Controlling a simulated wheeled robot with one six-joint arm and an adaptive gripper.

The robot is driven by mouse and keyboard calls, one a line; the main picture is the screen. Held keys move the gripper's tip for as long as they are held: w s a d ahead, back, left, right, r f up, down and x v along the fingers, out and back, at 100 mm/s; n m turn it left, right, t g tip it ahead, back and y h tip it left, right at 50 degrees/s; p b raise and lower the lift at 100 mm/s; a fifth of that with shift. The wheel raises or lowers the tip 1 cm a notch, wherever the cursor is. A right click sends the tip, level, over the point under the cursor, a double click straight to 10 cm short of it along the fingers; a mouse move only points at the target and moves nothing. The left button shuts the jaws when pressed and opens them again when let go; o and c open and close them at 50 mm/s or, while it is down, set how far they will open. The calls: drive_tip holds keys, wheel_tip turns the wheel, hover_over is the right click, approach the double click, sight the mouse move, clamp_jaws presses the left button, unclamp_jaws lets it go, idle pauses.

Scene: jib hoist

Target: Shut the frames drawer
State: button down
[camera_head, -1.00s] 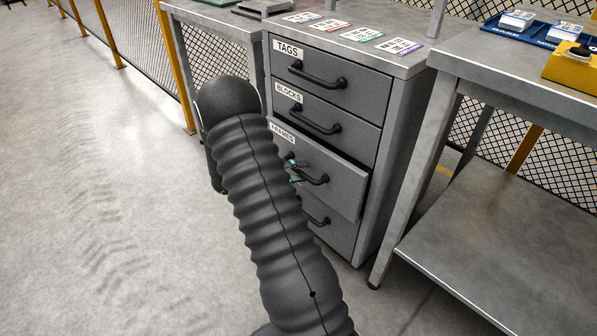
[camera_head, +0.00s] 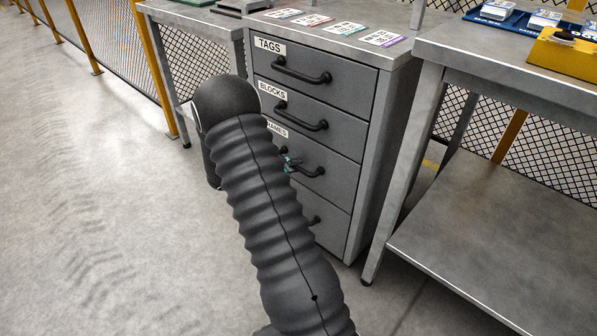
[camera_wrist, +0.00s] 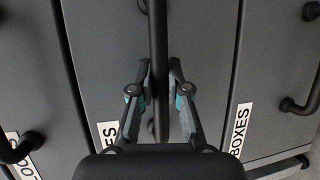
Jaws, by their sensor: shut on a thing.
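The frames drawer (camera_head: 340,182) is the third drawer down in the grey cabinet, under the blocks drawer. Its front looks flush with the drawers around it, and its label is partly hidden by my arm. My gripper (camera_head: 290,163) is at its black bar handle (camera_head: 314,172), mostly hidden behind my arm. In the wrist view my gripper (camera_wrist: 160,75) has its two fingers on either side of the handle (camera_wrist: 158,30), shut on it. The drawer front (camera_wrist: 205,60) fills the middle of that view.
The tags drawer (camera_head: 345,82) and blocks drawer (camera_head: 340,122) above look closed. A grey workbench (camera_head: 500,65) with a lower shelf stands close on the right. Open floor (camera_head: 90,190) lies to the left, along a mesh fence.

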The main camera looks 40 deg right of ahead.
drive_tip(key=shift+w+d, duration=0.1)
drive_tip(key=shift+d, duration=0.05)
drive_tip(key=c, duration=1.1)
unclamp_jaws()
drive_tip(key=shift+d, duration=0.1)
drive_tip(key=shift+c, duration=0.2)
drive_tip(key=v, duration=1.2)
